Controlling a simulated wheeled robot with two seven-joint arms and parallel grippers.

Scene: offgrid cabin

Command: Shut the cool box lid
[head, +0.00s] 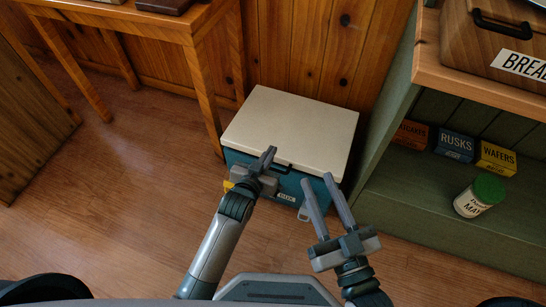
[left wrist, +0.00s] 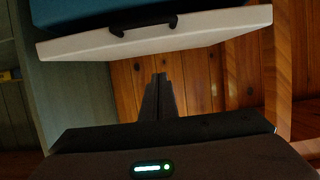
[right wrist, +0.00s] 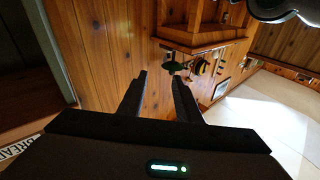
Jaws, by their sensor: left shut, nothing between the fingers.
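The cool box has a teal body (head: 290,182) and a cream lid (head: 300,118), and stands on the floor against the plank wall. The lid lies flat over the body, and I see no clear gap under its front edge. In the left wrist view the lid (left wrist: 200,32) and dark handle (left wrist: 145,26) show upside down. My left gripper (head: 268,155) is shut and empty at the lid's front edge; I cannot tell whether it touches. My right gripper (head: 317,181) is open and empty, in front of the box's right side.
A wooden table (head: 150,22) stands at the back left of the box. A green shelf unit (head: 390,190) is close on the right, with a bread box (head: 490,45), food boxes (head: 455,145) and a green-capped jar (head: 478,197). The floor (head: 120,190) at left is clear.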

